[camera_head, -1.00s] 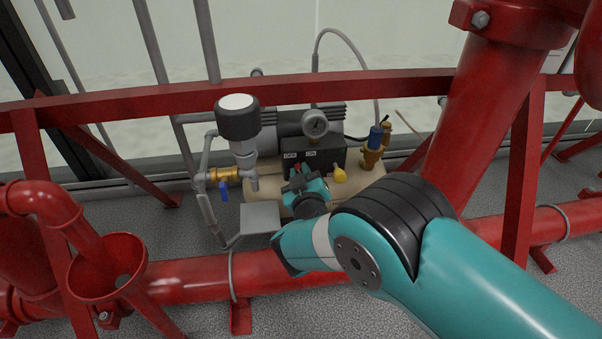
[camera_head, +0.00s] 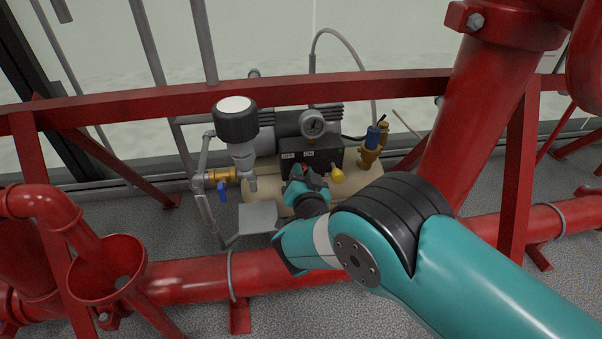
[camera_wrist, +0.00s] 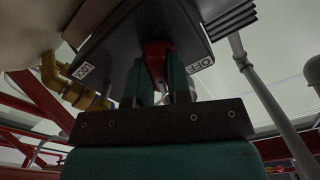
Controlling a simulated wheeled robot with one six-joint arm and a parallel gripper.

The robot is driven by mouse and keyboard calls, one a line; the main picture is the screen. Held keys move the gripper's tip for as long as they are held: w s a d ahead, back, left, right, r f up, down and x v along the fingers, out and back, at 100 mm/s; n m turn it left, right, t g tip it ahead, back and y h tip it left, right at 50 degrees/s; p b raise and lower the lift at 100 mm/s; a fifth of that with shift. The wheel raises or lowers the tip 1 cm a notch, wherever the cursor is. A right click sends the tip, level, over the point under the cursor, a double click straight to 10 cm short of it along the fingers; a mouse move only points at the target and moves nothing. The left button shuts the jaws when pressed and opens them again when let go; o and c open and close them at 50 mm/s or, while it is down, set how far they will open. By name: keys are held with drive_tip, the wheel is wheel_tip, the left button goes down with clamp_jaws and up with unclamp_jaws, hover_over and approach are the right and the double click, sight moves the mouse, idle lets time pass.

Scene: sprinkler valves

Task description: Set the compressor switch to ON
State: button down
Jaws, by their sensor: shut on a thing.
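The compressor's black switch box (camera_head: 325,160) sits on the beige tank (camera_head: 258,188), with an OFF label (camera_head: 287,156) at left and an ON label (camera_head: 308,153) at right. In the wrist view the red switch lever (camera_wrist: 156,52) stands between the OFF label (camera_wrist: 201,66) and the ON label (camera_wrist: 82,70). My gripper (camera_head: 304,173) is at the front of the box, below the labels. Its teal fingers (camera_wrist: 157,75) are shut on the red lever, one on each side. The fingers hide part of the lever, and its exact lean cannot be told.
A yellow knob (camera_head: 337,175) is close to the right of my gripper. A gauge (camera_head: 312,124) stands above the box, and a brass valve (camera_head: 371,150) to the right. A red rail (camera_head: 180,103) runs behind; a red pipe (camera_head: 190,278) crosses in front.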

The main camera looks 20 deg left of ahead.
drive_tip(key=shift+d+f+m, duration=0.1)
drive_tip(key=shift+f+m, duration=0.05)
drive_tip(key=shift+m, duration=1.55)
drive_tip(key=c, duration=1.1)
unclamp_jaws()
drive_tip(key=shift+o, duration=0.2)
drive_tip(key=p+v, duration=1.7)
drive_tip(key=p, duration=0.5)
drive_tip(key=shift+s+d+p, duration=0.15)
drive_tip(key=shift+d+p, duration=0.05)
drive_tip(key=shift+p, duration=0.1)
